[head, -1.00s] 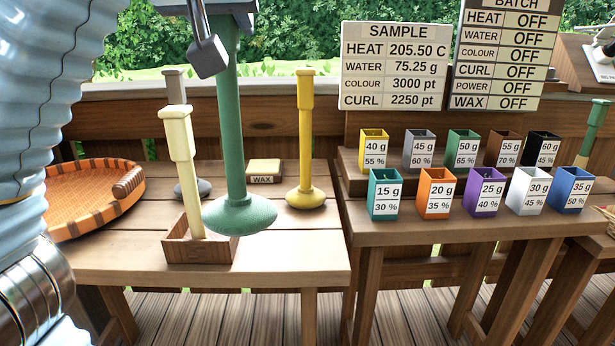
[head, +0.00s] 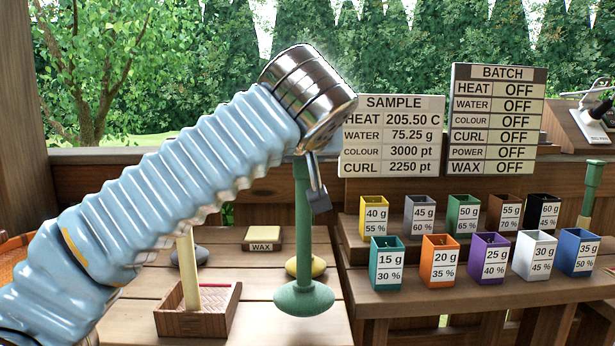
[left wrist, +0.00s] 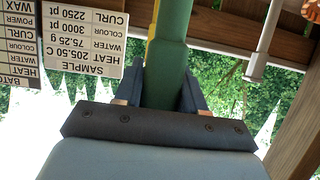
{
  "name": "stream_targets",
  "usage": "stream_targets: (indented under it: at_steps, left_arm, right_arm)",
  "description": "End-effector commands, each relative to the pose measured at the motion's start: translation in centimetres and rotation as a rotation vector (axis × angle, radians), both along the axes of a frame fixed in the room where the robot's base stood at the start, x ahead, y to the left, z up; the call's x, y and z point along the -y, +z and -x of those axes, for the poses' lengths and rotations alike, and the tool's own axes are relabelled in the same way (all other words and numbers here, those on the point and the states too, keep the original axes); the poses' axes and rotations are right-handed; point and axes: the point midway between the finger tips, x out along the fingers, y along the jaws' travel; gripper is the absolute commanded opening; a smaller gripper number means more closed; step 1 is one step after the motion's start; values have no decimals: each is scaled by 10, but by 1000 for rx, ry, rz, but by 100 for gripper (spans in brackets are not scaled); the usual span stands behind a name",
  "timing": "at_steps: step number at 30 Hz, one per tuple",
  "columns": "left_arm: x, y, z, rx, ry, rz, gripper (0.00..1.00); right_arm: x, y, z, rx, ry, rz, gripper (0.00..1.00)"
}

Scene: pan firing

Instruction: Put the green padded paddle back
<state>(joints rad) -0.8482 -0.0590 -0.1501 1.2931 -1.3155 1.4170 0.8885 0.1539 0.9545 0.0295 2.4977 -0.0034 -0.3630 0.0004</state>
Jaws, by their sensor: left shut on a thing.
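The green padded paddle (head: 303,299) hangs upright, round pad down, in front of the yellow paddle. My left gripper (head: 316,185) is shut on its handle; in the left wrist view the green handle (left wrist: 166,65) stands between the two dark fingers (left wrist: 160,100). The pad appears over the right part of the left table (head: 260,315); whether it touches cannot be told. The yellow paddle (head: 317,268) shows only its base, the rest hidden behind the green one. The grey paddle's base (head: 196,254) stands further left, its handle hidden by my arm. My right gripper is not in view.
A wooden box (head: 182,323) holds a cream handle (head: 188,270), partly behind my left arm. A wax block (head: 262,238) lies at the table's back. Several labelled cups (head: 440,260) and the sample board (head: 391,135) stand right of the paddle.

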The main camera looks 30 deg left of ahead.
Motion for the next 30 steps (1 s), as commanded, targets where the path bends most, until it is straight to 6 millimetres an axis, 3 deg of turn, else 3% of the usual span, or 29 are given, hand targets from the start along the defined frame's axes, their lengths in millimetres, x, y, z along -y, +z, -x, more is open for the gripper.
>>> stream_targets:
  at_steps: [10,17,18,21,23,30]
  left_arm:
    - [2,-35,-9,0,-1,0,0]
    - [2,-37,-9,1,-1,1,0]
    - [2,-38,-9,-1,0,1,41]
    - [2,-38,-9,-1,0,1,56]
    - [2,-38,-9,-1,0,1,65]
    - [2,-38,-9,-1,0,1,65]
  right_arm:
    - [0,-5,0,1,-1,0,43]
    - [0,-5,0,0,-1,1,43]
    - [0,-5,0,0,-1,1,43]
    - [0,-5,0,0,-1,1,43]
    - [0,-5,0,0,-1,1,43]
    - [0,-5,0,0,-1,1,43]
